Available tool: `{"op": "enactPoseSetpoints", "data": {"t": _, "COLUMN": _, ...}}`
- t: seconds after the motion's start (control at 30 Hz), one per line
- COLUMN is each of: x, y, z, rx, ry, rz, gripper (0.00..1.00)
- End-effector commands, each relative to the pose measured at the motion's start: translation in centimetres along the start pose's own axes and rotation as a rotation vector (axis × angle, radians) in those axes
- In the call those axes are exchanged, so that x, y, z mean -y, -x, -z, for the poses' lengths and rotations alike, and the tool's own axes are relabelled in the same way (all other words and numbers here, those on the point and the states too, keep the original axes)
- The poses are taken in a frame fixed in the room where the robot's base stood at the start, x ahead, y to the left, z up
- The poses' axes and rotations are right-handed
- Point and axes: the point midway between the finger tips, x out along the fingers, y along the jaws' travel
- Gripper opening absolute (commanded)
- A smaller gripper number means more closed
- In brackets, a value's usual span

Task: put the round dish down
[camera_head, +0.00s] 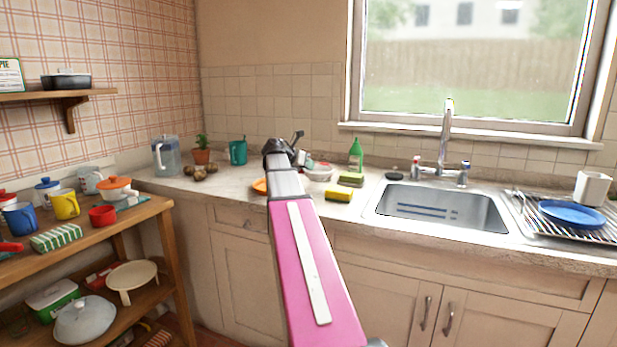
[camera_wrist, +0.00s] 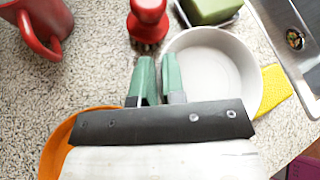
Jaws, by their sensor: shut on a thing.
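The round dish is a white, shallow, empty bowl (camera_wrist: 215,65) in the wrist view. It also shows in the head view as a white bowl (camera_head: 318,174) at the counter, partly behind my arm. My gripper (camera_wrist: 158,62) has green fingertips at the dish's left rim, one on each side of it, and is shut on that rim. The dish looks level. I cannot tell whether its base touches the speckled counter (camera_wrist: 95,65).
Around the dish are a red brush (camera_wrist: 148,22), a green sponge (camera_wrist: 208,10), a yellow sponge (camera_wrist: 276,88) and a red mug (camera_wrist: 36,28). An orange dish (camera_wrist: 58,135) lies partly under my gripper's view. The sink (camera_head: 440,208) is to the right. Speckled counter shows left of the fingers.

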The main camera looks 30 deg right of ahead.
Motion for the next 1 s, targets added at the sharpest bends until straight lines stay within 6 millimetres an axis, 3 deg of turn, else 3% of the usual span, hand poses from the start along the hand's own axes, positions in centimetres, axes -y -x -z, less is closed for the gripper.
{"op": "enactPoseSetpoints", "data": {"t": 0.17, "x": -0.1, "y": -0.7, "z": 0.3, "rx": 0.000, "ry": 0.000, "rz": -0.001, "gripper": 0.00}}
{"op": "enactPoseSetpoints", "data": {"t": 0.5, "x": -1.0, "y": -2.4, "z": 3.5, "rx": 0.000, "ry": 0.000, "rz": -0.001, "gripper": 0.00}}
{"op": "enactPoseSetpoints", "data": {"t": 0.87, "x": -1.1, "y": -2.5, "z": 3.7, "rx": 0.000, "ry": 0.000, "rz": 0.000, "gripper": 0.00}}
{"op": "enactPoseSetpoints", "data": {"t": 0.9, "x": -1.1, "y": -2.5, "z": 3.6, "rx": 0.000, "ry": 0.000, "rz": -0.001, "gripper": 0.23}}
{"op": "enactPoseSetpoints", "data": {"t": 0.93, "x": -1.1, "y": -2.5, "z": 3.6, "rx": 0.000, "ry": 0.000, "rz": -0.001, "gripper": 0.33}}
{"op": "enactPoseSetpoints", "data": {"t": 1.0, "x": -1.1, "y": -2.5, "z": 3.6, "rx": 0.000, "ry": 0.000, "rz": -0.001, "gripper": 0.36}}
